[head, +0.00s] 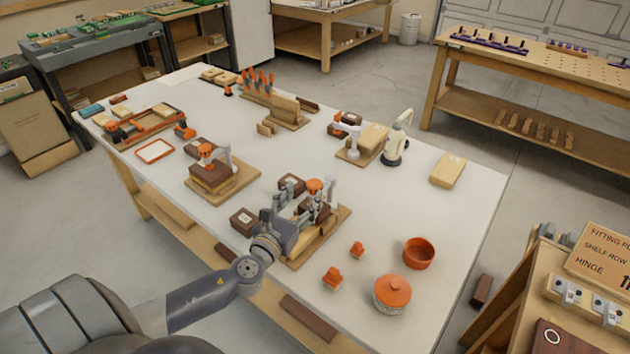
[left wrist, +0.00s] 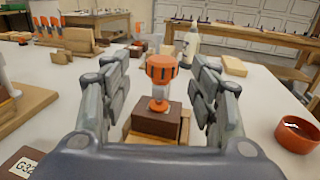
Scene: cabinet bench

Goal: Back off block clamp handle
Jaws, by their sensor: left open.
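The block clamp stands on a wooden board (head: 333,232) near the front edge of the table in the head view. Its orange ribbed handle (head: 314,186) tops a metal spindle. In the left wrist view the orange handle (left wrist: 161,68) stands upright over a dark brown block (left wrist: 158,122). My left gripper (head: 303,212) is at this clamp. In the left wrist view its fingers (left wrist: 161,90) are open, one on each side of the handle, with a gap on both sides. The clamp's lower part is partly hidden by my gripper. My right gripper is not in view.
A second clamp station (head: 222,183) stands to the left, and a third (head: 365,143) is behind beside a cream bottle (head: 397,140). A dark labelled block (head: 243,222) lies close to my left gripper. An orange bowl (head: 418,253) and lidded pot (head: 392,294) stand at right.

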